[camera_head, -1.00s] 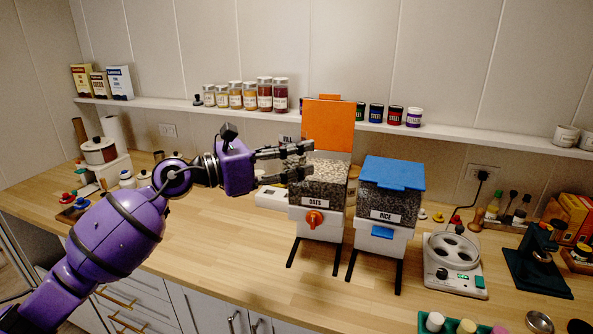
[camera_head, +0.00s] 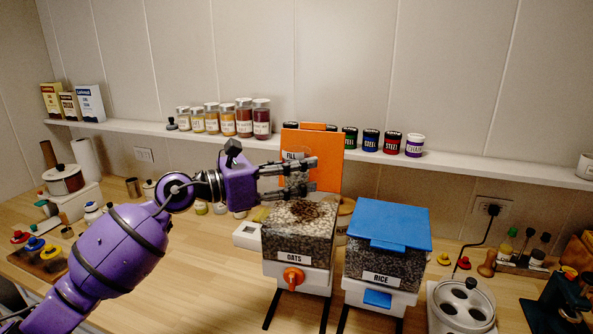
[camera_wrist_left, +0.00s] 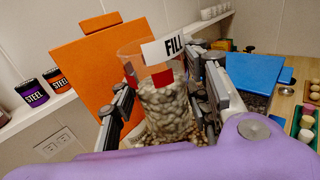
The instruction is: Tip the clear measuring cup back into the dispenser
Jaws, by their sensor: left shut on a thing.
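The clear measuring cup (camera_wrist_left: 160,104) is between the fingers of my left gripper (camera_head: 312,175), which is shut on it. In the left wrist view it looks nearly upright, with a FILL label, a red mark and pale lumpy contents. In the head view the cup (camera_head: 296,180) is partly hidden by the fingers, above the back of the OATS dispenser (camera_head: 295,258). That dispenser's orange lid (camera_head: 326,155) stands open, showing oats with a darker brown patch on top. My right gripper is not in view.
The RICE dispenser (camera_head: 386,262) with a closed blue lid stands close on the right. Behind is a wall shelf (camera_head: 480,156) with jars and tins. A white appliance (camera_head: 466,305) with round wells stands at the front right.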

